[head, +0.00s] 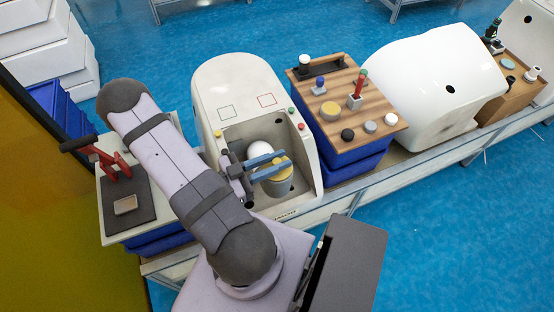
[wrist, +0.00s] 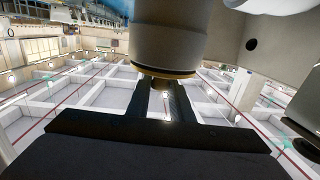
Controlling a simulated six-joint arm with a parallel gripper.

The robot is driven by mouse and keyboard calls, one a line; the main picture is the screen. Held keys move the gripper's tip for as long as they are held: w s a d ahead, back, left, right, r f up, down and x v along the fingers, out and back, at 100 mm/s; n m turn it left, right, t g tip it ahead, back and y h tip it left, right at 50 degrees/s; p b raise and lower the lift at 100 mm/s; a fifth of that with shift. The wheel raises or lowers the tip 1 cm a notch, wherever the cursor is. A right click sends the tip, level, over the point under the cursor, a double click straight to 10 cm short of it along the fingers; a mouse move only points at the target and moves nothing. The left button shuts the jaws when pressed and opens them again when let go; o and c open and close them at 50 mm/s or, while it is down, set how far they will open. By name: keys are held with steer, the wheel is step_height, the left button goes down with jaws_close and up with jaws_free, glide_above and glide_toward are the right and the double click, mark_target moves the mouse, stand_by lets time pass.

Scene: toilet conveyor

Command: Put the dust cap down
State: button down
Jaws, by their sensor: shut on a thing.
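My gripper (head: 272,166) reaches in from the left over the open bay of a white housing (head: 235,75). Its two blue fingers are shut on what looks like the dust cap (head: 279,165), a round yellow piece. The cap sits at the top of a grey cylinder (head: 279,186); I cannot tell whether it is seated or just above it. In the wrist view, the dark fingers (wrist: 163,100) meet the yellow rim (wrist: 163,73) at the end of the grey cylinder (wrist: 170,40). The fingers partly hide the cap.
A white ball (head: 260,149) is close behind the fingers. The bay walls surround the cylinder. Right is a wooden-topped stand (head: 340,125) with several small parts. Left is a table with a dark mat (head: 140,190), a tan block (head: 126,205) and a red tool (head: 108,160).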

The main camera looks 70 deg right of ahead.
steer(key=shift+f, duration=0.1)
steer(key=shift+f, duration=0.15)
steer(key=c, duration=1.6)
jaws_free()
steer(key=shift+o, duration=0.2)
